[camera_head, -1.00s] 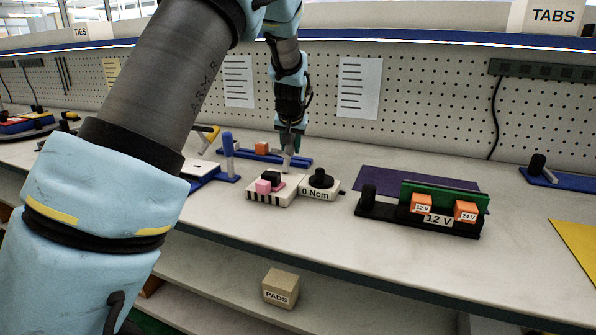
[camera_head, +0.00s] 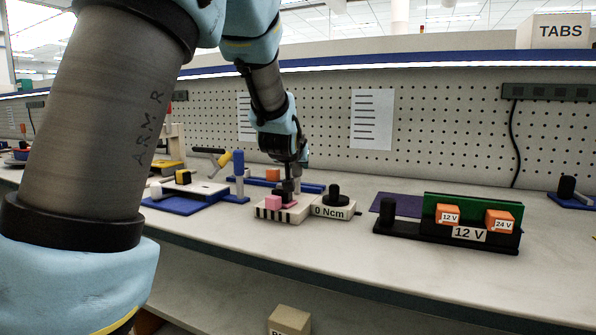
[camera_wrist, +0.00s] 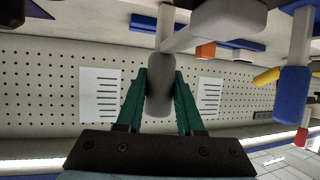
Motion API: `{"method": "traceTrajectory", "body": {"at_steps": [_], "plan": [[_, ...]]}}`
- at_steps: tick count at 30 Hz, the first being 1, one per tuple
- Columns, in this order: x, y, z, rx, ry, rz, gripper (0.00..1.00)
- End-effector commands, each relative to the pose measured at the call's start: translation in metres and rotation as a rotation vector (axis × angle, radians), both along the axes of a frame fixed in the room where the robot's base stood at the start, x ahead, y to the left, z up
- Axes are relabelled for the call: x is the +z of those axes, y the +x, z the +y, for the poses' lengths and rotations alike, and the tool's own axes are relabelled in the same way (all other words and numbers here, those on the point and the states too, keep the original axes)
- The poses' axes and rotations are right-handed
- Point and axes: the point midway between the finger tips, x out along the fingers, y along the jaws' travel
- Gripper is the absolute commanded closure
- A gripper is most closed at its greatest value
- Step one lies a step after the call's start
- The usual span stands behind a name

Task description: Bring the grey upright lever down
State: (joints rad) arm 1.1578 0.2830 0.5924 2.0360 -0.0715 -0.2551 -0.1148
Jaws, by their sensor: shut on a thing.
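The grey lever (camera_wrist: 159,98) shows in the wrist view with its rounded handle between the two green fingers of my gripper (camera_wrist: 160,90). My gripper is shut on this handle. A grey shaft runs from the handle toward the top of the picture, where a thicker grey arm with a rounded end (camera_wrist: 232,20) joins from the side. In the head view my gripper (camera_head: 288,172) is low over the bench, close to the striped block. The lever is hard to make out there, as the gripper and nearby parts overlap it.
The striped block (camera_head: 270,214) carries a pink piece (camera_head: 273,202) and adjoins a "0 Ncm" unit (camera_head: 331,212). A blue-handled fixture (camera_head: 238,164) stands left. A black "12 V" fixture (camera_head: 400,229) stands right. Open bench lies in front.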

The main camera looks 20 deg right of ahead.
Motion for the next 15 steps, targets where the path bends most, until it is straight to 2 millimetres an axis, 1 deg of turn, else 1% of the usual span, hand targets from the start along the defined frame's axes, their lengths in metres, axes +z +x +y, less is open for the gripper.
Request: {"method": "traceTrajectory", "body": {"at_steps": [11,12,15], "plan": [[0.0009,0.0001,0.0010,0.002,-0.006,-0.004,1.00],[0.0008,0.0001,0.0010,0.003,-0.005,-0.003,0.63],[0.0007,0.0001,0.0009,0.003,-0.005,-0.003,0.52]]}}
